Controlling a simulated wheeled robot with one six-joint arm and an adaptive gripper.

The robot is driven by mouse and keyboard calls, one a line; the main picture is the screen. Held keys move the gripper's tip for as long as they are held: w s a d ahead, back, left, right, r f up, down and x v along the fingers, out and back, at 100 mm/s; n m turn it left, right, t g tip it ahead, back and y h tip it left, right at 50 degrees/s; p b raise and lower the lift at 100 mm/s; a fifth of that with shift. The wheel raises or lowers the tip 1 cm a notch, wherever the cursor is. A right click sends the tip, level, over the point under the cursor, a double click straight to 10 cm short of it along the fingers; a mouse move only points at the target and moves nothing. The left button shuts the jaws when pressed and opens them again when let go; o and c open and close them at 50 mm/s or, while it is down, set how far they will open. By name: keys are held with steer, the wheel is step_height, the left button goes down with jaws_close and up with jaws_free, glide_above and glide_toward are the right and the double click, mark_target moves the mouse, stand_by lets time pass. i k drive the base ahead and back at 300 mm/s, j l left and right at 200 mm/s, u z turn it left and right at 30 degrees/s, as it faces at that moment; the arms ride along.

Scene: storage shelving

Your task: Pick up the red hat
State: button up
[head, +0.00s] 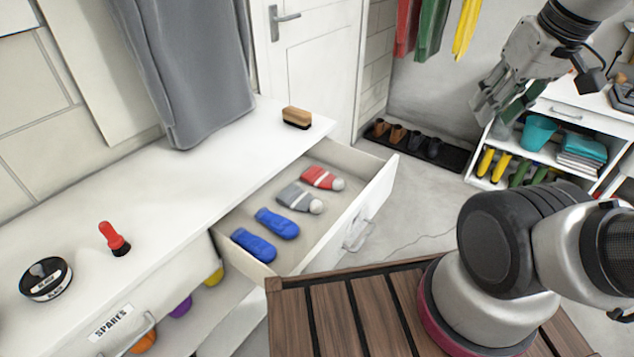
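The red hat (318,177), with a white band and a pale pompom, lies in the far part of an open white drawer (378,189). A grey hat (294,196) with a pompom lies just in front of it. My gripper (480,106) is at the upper right, raised and well apart from the drawer and the hat. It is seen from the side, so I cannot tell whether its fingers are open or shut.
Two blue mittens (264,237) lie in the drawer's near part. A brush (297,117) stands on the white counter (190,190), beside the drawer. A red-handled brush (114,238) and a round tin (46,279) stand further left. A shelf unit (560,158) stands at right.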

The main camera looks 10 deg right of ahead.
mark_target(315, 176)
steer(key=l+u, duration=0.25)
steer(key=u, duration=0.15)
steer(key=i+l+u, duration=0.1)
steer(key=l+u, duration=0.2)
steer(key=u, duration=0.15)
